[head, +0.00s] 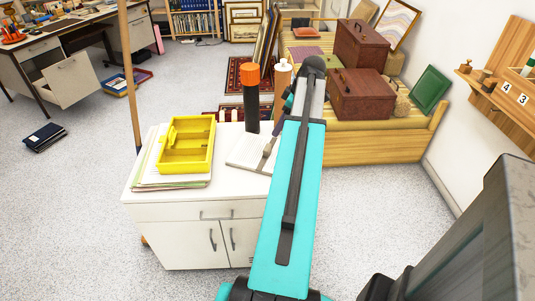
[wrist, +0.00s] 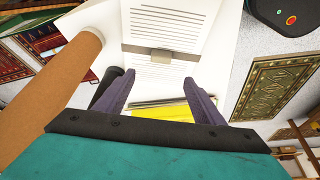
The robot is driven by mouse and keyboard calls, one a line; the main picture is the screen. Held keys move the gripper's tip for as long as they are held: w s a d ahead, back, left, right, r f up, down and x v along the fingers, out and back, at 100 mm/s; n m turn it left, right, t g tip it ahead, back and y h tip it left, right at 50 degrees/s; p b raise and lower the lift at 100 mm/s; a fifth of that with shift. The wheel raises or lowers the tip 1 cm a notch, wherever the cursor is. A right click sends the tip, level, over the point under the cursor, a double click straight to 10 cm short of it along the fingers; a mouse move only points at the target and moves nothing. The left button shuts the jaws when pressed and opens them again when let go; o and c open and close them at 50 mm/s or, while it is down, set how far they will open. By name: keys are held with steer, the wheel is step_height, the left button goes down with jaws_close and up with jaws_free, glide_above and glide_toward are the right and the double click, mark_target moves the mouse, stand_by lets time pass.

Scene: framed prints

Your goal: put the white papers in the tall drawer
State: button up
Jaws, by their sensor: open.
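The white papers (head: 246,152) lie on top of a white cabinet, right of a yellow tray. In the wrist view the papers (wrist: 172,22) show printed lines, with a grey band or clip across them. My gripper (wrist: 158,78) is open, its two dark fingers spread over the near side of the papers with nothing visibly held. In the head view my gripper (head: 270,146) is at the papers' right side, partly hidden by my arm; contact cannot be told. A tall drawer (head: 68,80) stands pulled out under the desk at the far left.
The yellow tray (head: 186,146) sits on stacked papers on the white cabinet (head: 195,237). A dark cylinder with an orange cap (head: 250,98) and a white-topped brown bottle (head: 282,79) stand behind the papers. A wooden pole (head: 130,85) rises behind the cabinet. Floor (head: 75,200) at left is mostly clear.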

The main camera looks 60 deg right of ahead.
glide_toward(267, 147)
steer(key=f, duration=0.2)
steer(key=shift+w+a+f, duration=0.1)
steer(key=shift+w+f, duration=0.3)
steer(key=shift+w, duration=0.25)
steer(key=shift+p+x, duration=0.4)
steer(key=shift+x, duration=2.2)
steer(key=shift+s, duration=0.1)
jaws_close()
